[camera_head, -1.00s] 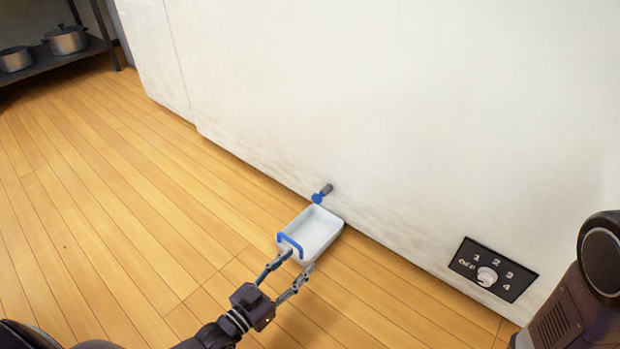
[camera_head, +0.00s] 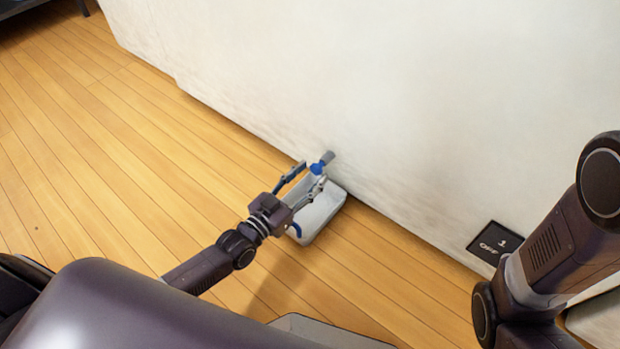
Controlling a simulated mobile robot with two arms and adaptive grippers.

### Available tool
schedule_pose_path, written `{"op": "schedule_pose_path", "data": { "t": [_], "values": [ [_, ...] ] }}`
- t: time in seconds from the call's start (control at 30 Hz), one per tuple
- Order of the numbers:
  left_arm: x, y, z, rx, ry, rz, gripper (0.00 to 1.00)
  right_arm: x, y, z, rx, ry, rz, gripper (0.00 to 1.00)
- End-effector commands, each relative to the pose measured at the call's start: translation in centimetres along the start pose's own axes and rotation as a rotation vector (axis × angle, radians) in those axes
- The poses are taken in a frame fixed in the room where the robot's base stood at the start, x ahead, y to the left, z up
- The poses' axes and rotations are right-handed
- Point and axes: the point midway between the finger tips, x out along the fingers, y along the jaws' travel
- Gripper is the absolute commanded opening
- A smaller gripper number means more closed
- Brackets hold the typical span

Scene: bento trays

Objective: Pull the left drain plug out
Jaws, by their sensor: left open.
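The blue drain plug (camera_head: 317,169) sits on the end of a short grey pipe (camera_head: 328,157) that sticks out low from the white wall panel. A white tray (camera_head: 334,208) with a blue handle stands on the floor below it, partly hidden by my left gripper. My left gripper (camera_head: 311,174) is open over the tray, its fingertips close to the plug, one on each side in this view. I cannot tell whether they touch it. My right arm shows at the right, but its gripper is out of view.
The white wall panel (camera_head: 380,90) runs along the back. A black dial plate (camera_head: 494,243) on it is partly covered by my right arm. The wooden floor (camera_head: 110,150) is clear to the left. A dark shelf edge shows at the top left.

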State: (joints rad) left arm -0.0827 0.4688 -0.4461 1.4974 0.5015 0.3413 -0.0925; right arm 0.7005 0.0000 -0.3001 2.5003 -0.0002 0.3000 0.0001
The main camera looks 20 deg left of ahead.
Motion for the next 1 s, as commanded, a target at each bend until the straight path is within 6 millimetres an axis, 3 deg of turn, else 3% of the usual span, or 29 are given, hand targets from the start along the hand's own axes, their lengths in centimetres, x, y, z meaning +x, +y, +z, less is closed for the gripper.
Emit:
{"op": "schedule_pose_path", "data": {
  "t": [0.33, 0.73, 1.0],
  "values": [
    [0.52, 0.02, -0.07, 0.0, 0.0, 0.0, 0.43, -0.23, -0.07, -0.1, 0.0, 0.0, -0.001, 0.0],
    [0.49, 0.01, -0.04, 0.0, 0.0, 0.0, 0.0, -0.23, -0.07, -0.11, 0.0, 0.001, -0.001, 0.0],
    [0.38, 0.0, -0.07, 0.0, -0.001, 0.0, 0.0, -0.1, -0.04, -0.06, 0.0, 0.0, -0.001, 0.0]
  ]
}}
